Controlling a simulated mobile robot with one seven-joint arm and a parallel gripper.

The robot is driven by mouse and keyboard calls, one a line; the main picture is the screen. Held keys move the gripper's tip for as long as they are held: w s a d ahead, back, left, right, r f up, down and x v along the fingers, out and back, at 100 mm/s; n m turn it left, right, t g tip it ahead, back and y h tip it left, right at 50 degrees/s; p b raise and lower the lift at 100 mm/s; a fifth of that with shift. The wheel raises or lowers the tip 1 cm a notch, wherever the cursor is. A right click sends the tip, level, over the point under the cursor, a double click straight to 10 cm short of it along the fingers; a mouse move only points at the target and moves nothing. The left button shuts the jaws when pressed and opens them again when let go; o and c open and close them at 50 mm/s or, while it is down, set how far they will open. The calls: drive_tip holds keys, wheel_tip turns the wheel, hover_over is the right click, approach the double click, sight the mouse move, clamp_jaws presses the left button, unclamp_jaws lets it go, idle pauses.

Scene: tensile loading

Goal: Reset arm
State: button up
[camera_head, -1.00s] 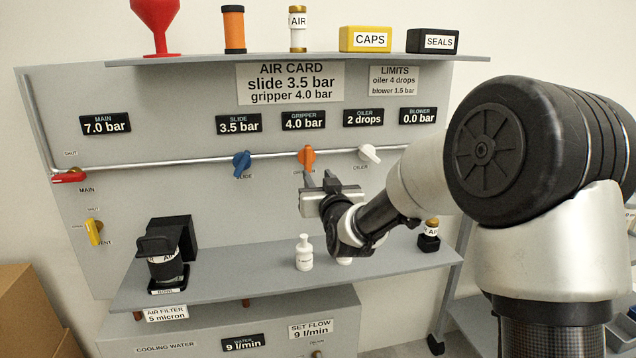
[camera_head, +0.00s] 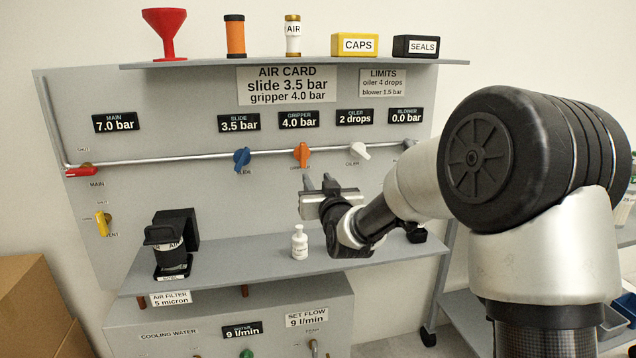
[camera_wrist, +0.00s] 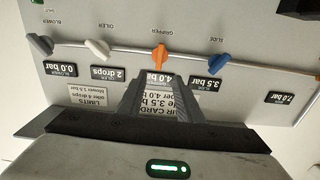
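My arm reaches in from the right in the head view. My gripper (camera_head: 318,182) hangs in front of the grey panel, just below the orange gripper knob (camera_head: 302,154), apart from it. Its two fingers are parted with nothing between them; in the wrist view the gap between the fingers (camera_wrist: 162,98) shows only the panel's air card behind. The blue slide knob (camera_head: 242,158) is left of the gripper and the white oiler knob (camera_head: 360,151) is right of it. The oiler display (camera_head: 355,117) reads 2 drops, and the gripper display (camera_head: 299,120) reads 4.0 bar.
A white bottle (camera_head: 299,243) stands on the lower shelf (camera_head: 225,262) below my gripper. A black filter holder (camera_head: 172,240) stands at the shelf's left. The top shelf holds a red funnel (camera_head: 166,35) and several containers. A grey cart (camera_head: 460,285) stands at right.

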drive_tip(key=s+d+r+g+h, duration=0.1)
drive_tip(key=s+d+g+h, duration=0.15)
drive_tip(key=s+d, duration=0.55)
drive_tip(key=s+d+g+h, duration=0.1)
drive_tip(key=s+d+g, duration=0.3)
drive_tip(key=s, duration=0.7)
drive_tip(key=s+d+f+m+g+h, duration=0.1)
drive_tip(key=s+d+f+g, duration=0.2)
drive_tip(key=s, duration=0.8)
drive_tip(key=s+d+f+m+g+h, duration=0.1)
drive_tip(key=s+d+f+m+g, duration=0.15)
drive_tip(key=s, duration=0.95)
wheel_tip(320, 180, up, 28)
drive_tip(key=d+p, duration=0.1)
drive_tip(key=p, duration=2.7)
drive_tip(key=shift+s+n, duration=0.35)
drive_tip(key=shift+y, duration=0.25)
